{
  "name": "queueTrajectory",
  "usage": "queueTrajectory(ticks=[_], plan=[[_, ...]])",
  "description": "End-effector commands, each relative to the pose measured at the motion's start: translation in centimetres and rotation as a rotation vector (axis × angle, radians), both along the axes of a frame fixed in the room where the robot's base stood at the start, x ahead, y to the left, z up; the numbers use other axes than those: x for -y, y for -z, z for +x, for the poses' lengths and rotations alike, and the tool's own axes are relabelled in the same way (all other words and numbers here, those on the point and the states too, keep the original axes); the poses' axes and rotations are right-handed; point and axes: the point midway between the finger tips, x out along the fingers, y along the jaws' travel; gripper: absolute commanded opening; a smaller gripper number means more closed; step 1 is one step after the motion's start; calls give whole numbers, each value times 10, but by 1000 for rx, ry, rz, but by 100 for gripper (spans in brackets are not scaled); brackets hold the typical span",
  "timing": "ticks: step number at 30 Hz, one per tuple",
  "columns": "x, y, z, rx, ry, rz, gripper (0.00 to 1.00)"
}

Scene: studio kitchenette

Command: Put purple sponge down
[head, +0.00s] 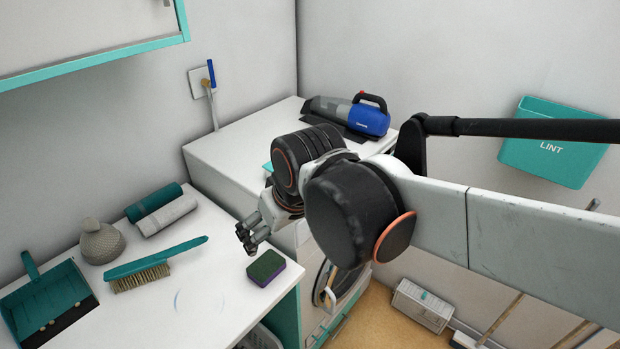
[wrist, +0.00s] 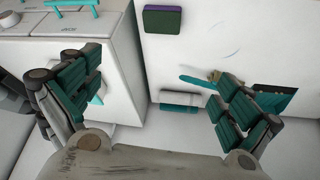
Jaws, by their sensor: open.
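The purple sponge (head: 265,268) has a dark green top and purple sides. It lies flat on the white counter (head: 215,290), near the counter's right edge. It also shows in the wrist view (wrist: 162,20), at the top middle, beyond my fingers and apart from them. My gripper (head: 250,238) is above the counter, just behind and left of the sponge in the head view. In the wrist view its two fingers (wrist: 155,100) are spread wide with nothing between them.
A teal brush (head: 150,268), a teal dustpan (head: 45,300), a grey knobbed object (head: 101,243) and rolled cloths (head: 162,208) lie on the counter's left side. A blue handheld vacuum (head: 365,117) sits on the white appliance behind. The counter around the sponge is clear.

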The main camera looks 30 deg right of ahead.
Motion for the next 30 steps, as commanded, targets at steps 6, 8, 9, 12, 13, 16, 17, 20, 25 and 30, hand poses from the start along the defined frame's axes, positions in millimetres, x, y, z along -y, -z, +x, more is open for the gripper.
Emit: queueTrajectory(ticks=[6,8,9,12,13,16,17,20,25,30], plan=[[0,-7,-31,109,48,27,98],[0,-8,-35,129,57,32,98],[0,-8,-37,140,61,35,98],[0,-9,-40,155,67,40,98],[0,-9,-41,157,68,40,98],[0,-9,-41,160,70,41,98],[0,-9,-41,160,70,41,98],[0,-9,-41,159,69,41,98],[0,-2,-41,159,69,41,98],[0,25,-41,158,69,41,98]])
